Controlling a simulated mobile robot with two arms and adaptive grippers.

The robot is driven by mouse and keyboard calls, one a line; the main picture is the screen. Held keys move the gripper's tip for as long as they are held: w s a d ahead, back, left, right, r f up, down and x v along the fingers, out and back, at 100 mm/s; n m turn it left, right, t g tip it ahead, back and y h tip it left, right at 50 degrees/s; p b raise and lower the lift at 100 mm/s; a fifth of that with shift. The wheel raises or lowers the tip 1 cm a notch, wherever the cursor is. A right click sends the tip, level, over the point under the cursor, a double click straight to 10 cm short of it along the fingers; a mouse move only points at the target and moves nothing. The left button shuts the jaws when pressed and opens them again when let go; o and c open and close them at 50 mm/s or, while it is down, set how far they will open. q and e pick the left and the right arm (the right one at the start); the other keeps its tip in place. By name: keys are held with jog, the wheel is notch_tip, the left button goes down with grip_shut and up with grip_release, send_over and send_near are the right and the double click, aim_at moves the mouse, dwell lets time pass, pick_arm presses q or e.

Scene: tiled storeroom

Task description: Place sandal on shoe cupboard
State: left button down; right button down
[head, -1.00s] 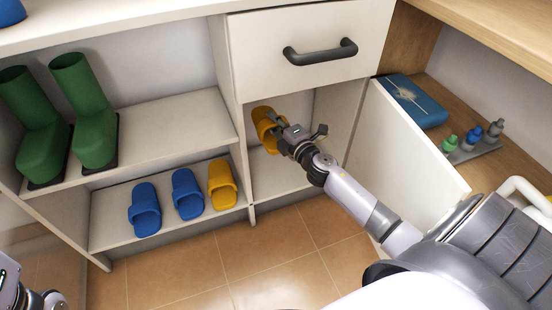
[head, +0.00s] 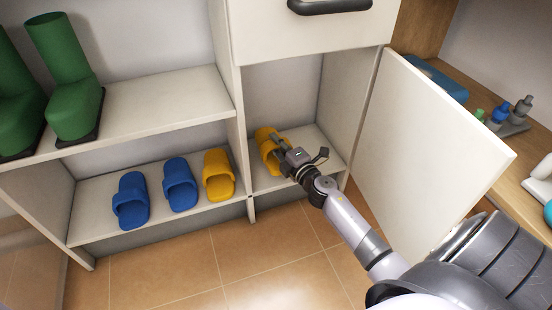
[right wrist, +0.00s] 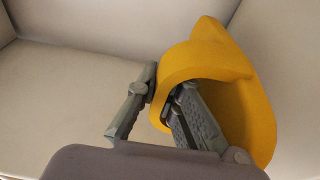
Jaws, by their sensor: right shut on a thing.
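A yellow sandal (head: 268,147) is in the lower right compartment of the white shoe cupboard (head: 160,107). My right gripper (head: 284,153) reaches into that compartment and is shut on this sandal. In the right wrist view the sandal (right wrist: 238,85) is tilted, with one finger of the gripper (right wrist: 168,92) inside its strap and the other outside. I cannot tell whether its sole touches the compartment floor. A second yellow sandal (head: 218,178) stands on the lower shelf to the left, beyond the divider. My left gripper is out of view.
Two blue sandals (head: 131,203) (head: 180,186) stand on the lower shelf, and green boots (head: 67,80) on the shelf above. An open white door (head: 425,150) stands right of my right arm. A drawer (head: 310,35) is above the compartment. Small bottles (head: 510,115) are at the right.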

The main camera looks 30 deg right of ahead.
jog(key=shift+f+b, duration=1.8)
jog(key=shift+f, duration=0.3)
jog(key=shift+f, duration=0.2)
jog(key=c, duration=1.7)
grip_release()
jog(key=shift+r, duration=0.15)
